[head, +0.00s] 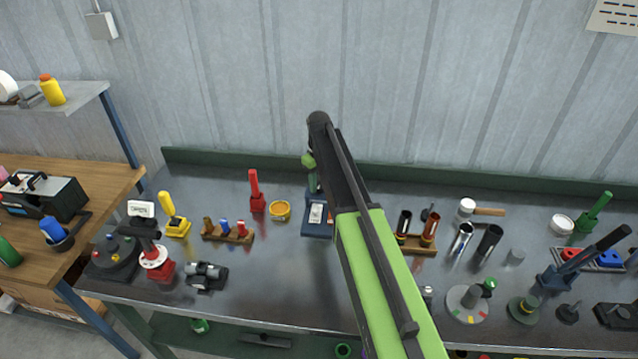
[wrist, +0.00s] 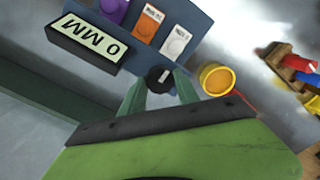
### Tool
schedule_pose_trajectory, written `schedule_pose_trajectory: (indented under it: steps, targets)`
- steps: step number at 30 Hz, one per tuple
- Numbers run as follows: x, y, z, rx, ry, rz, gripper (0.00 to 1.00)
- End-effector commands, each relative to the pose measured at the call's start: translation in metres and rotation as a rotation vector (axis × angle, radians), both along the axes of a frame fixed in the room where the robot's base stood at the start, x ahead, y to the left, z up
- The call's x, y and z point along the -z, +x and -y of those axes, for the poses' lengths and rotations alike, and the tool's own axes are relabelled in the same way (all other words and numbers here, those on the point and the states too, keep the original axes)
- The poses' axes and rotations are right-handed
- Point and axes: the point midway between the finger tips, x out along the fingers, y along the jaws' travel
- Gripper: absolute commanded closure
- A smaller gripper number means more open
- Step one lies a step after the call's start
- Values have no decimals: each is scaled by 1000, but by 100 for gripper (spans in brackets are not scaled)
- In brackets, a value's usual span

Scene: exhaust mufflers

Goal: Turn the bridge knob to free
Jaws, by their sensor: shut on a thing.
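A dark blue instrument box (wrist: 201,24) fills the top of the wrist view; in the head view this blue box (head: 309,231) stands on the bench, partly hidden by my arm. A round black knob (wrist: 160,74) with a white pointer line sits near its edge. My gripper (wrist: 160,88) has its dark green fingers either side of this knob and is shut on it. I cannot read a label naming the knob or its positions. The box also carries a pale display (wrist: 88,38), a purple knob (wrist: 114,10), an orange tag (wrist: 148,24) and a white tag (wrist: 175,41).
A yellow cup (wrist: 216,78) stands close beside the box, also in the head view (head: 280,211). A red-handled tool (head: 256,193) and a wooden rack (head: 228,233) are to its left. Bare metal bench (head: 280,265) lies in front.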

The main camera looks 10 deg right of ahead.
Motion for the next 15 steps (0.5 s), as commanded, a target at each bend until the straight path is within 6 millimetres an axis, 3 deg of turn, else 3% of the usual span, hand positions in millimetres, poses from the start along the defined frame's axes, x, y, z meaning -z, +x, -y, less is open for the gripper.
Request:
schedule_pose_trajectory:
  steps: [11,12,15]
  targets:
    - [0,-1,0,-7,-1,-3,100]
    - [0,-1,0,-7,-1,-3,61]
    - [0,-1,0,-6,0,-2,48]
